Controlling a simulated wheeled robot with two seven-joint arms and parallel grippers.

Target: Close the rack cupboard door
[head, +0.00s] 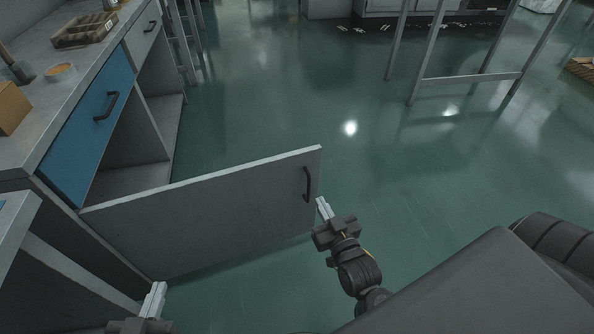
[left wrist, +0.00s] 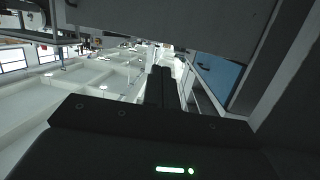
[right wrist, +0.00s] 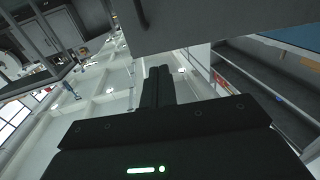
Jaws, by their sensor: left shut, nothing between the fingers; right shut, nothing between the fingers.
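The grey cupboard door (head: 215,212) stands wide open, swung out from the cabinet (head: 130,175) at the left. Its dark handle (head: 307,184) is near the free edge. My right gripper (head: 323,207) is shut and empty, close to the door's free edge below the handle; I cannot tell whether it touches. My left gripper (head: 155,297) is shut and empty near the door's lower hinge end. The door also shows above the fingers in the left wrist view (left wrist: 200,22) and in the right wrist view (right wrist: 200,22).
A blue drawer (head: 92,122) is above the open cupboard space. The worktop (head: 60,70) holds a tray (head: 84,30), a round dish (head: 60,72) and a cardboard box (head: 11,108). A metal frame (head: 465,78) stands at the back right. The green floor beyond the door is clear.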

